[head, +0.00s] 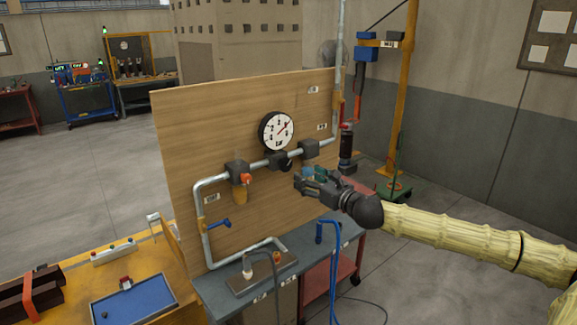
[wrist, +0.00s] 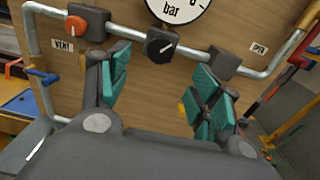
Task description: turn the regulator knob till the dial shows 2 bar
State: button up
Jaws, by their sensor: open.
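The round white dial (head: 276,131) with a black rim hangs on the wooden panel; a red needle points to its upper right, but the numbers are too small to read. In the wrist view only the dial's bottom (wrist: 178,8) with the word "bar" shows. The regulator knob (wrist: 161,46) is black with a pale pointer line, on the dark block below the dial. It also shows, small, in the head view (head: 286,165). My gripper (wrist: 160,84) is open, its teal-padded fingers apart, below and in front of the knob, with nothing between them.
An orange knob (wrist: 75,26) above a VENT label sits left of the regulator. A blue hose (head: 320,235) rises from the bench (head: 225,297) below.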

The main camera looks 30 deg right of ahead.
aim_at(287, 164)
jog(key=shift+w+a+b, duration=0.2)
jog(key=shift+w+b, duration=0.25)
jog(key=shift+w, duration=2.25)
jog(key=shift+w+a+b, duration=0.15)
jog(key=shift+w+b, duration=0.3)
jog(key=shift+w, duration=2.2)
jog(key=c, duration=1)
